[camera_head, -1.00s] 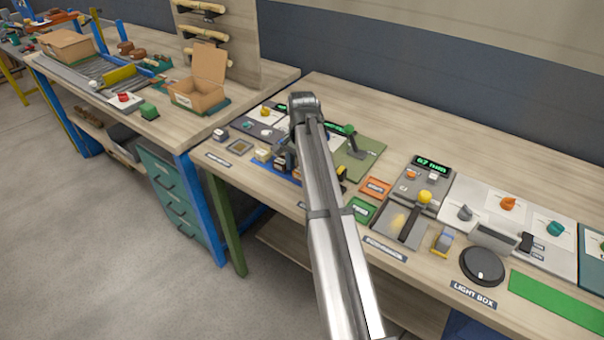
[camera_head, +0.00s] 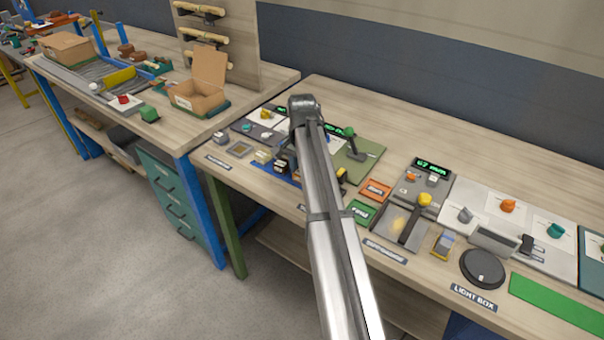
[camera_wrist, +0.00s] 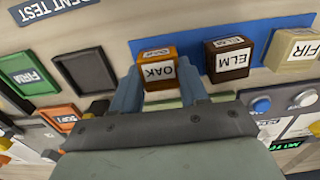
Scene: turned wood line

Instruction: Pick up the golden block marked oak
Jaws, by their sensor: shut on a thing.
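The golden-orange block marked OAK (camera_wrist: 159,72) is between the two blue-grey fingers of my gripper (camera_wrist: 160,84) in the wrist view. The fingers are shut on its sides, and its label faces the camera. It stays in line with its neighbours; I cannot tell whether it is lifted. A dark brown block marked ELM (camera_wrist: 229,58) stands just to its right, and a pale block marked FIR (camera_wrist: 294,48) stands further right. In the head view my arm hides the oak block and most of the gripper.
In the wrist view a green FIRM tray (camera_wrist: 28,76), a dark pad (camera_wrist: 86,71) and an orange tray (camera_wrist: 60,114) lie to the left. In the head view a green panel with a lever (camera_head: 362,155) stands right of my arm. The bench's back strip is clear.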

